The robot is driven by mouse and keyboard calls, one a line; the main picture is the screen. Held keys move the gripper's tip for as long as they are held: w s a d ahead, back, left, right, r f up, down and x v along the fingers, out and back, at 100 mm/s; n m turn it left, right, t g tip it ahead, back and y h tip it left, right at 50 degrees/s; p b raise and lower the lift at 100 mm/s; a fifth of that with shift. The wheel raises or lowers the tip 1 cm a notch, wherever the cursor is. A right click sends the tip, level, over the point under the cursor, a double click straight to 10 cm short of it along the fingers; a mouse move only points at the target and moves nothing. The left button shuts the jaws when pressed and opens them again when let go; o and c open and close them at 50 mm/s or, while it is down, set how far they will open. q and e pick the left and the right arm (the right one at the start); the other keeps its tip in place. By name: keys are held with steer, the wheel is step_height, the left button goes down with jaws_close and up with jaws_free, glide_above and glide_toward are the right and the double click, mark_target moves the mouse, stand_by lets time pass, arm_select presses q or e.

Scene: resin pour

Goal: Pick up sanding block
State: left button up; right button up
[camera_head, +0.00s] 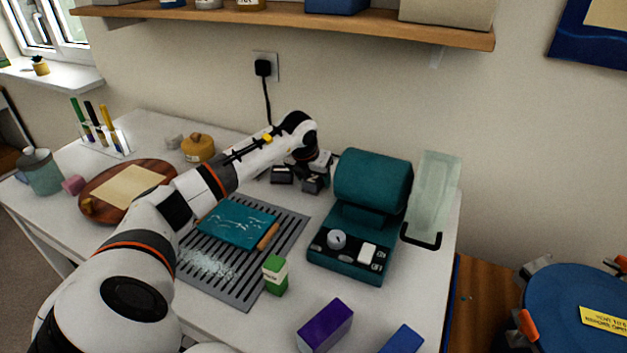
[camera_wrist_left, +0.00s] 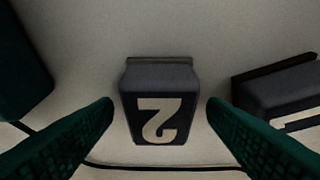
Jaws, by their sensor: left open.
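A dark grey block with a pale "2" (camera_wrist_left: 157,105), which looks like a sanding block, lies upside down in the picture in the left wrist view. My left gripper (camera_wrist_left: 158,112) is open, with one green finger on each side of this block. Thin gaps show between the fingers and the block, so it is not gripped. A second dark block (camera_wrist_left: 285,95) lies to the right. In the head view, my left gripper (camera_head: 317,163) is over small dark blocks (camera_head: 282,174) at the back of the table. I cannot tell there which one is numbered 2. My right gripper is out of view.
A teal machine (camera_head: 372,182) stands just right of the gripper. A slotted grey grille (camera_head: 293,222) with a teal board (camera_head: 238,223) lies in front. An amber pot (camera_head: 198,148) is to the left. A black cable (camera_head: 267,105) hangs behind from the wall socket.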

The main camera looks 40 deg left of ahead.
mark_target(313, 177)
arm_select(q)
steer(key=shift+w+f, duration=0.15)
steer(key=shift+f, duration=0.2)
steer(key=c, duration=1.1)
steer(key=shift+r, duration=0.1)
step_height(313, 177, up, 10)
steer(key=shift+b, duration=0.55)
